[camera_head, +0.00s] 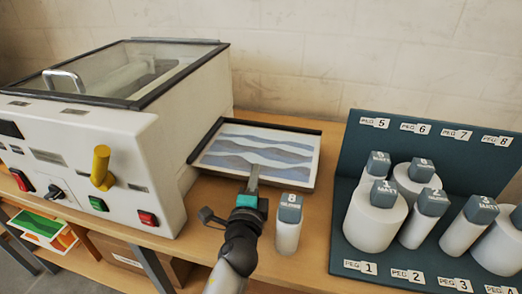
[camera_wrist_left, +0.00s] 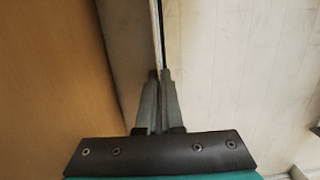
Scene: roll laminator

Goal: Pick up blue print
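The blue print (camera_head: 258,142), a white sheet with wavy blue-grey bands, lies in a dark-edged tray (camera_head: 310,181) to the right of the white laminator. My left gripper (camera_head: 254,172) reaches in from the near side, with its fingertips over the print's near edge. In the left wrist view, the two fingers (camera_wrist_left: 160,76) are nearly together, with a thin sheet seen edge-on between them. They look closed on the print; the exact contact is small and partly hidden. My right gripper is in neither view.
The laminator (camera_head: 165,150) has a yellow lever (camera_head: 102,168) and several switches. A grey-capped white roll marked 8 (camera_head: 288,230) stands close right of my left arm. A dark peg rack (camera_head: 440,165) with several rolls is at the right. A wall is behind.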

